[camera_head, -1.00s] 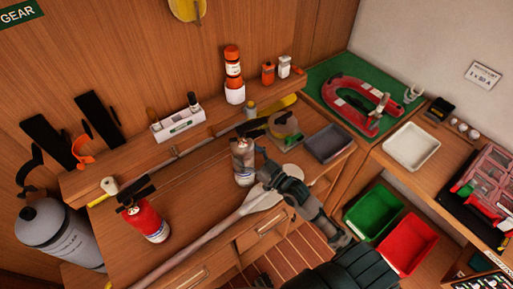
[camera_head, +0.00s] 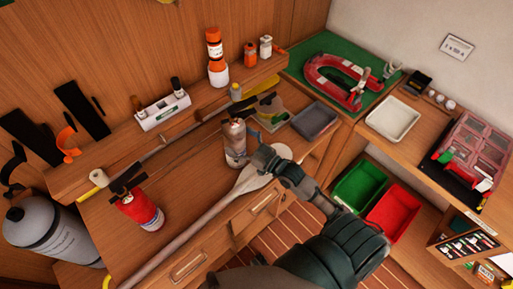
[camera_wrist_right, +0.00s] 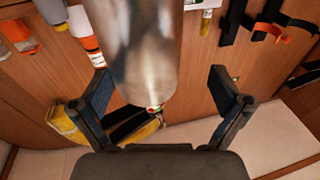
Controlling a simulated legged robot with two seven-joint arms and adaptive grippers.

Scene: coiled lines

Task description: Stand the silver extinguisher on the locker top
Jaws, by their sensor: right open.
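The silver extinguisher (camera_head: 236,145) stands upright on the wooden top (camera_head: 195,172) in the middle of the head view, with a dark valve at its upper end. My right gripper (camera_head: 257,153) is open right beside it, reaching in from the lower right. In the right wrist view the shiny silver cylinder (camera_wrist_right: 143,45) shows between the two spread fingers, with clear gaps on both sides. Whether it stands deep between the fingers or just beyond them I cannot tell. Which surface is the locker top is not clear. My left gripper is out of view.
A red extinguisher (camera_head: 140,210) stands to the left on the wooden top. A long pale oar (camera_head: 190,220) lies along the front edge. A dark grey tray (camera_head: 314,121) lies right of the silver extinguisher. A raised shelf behind holds an orange-white bottle (camera_head: 217,62).

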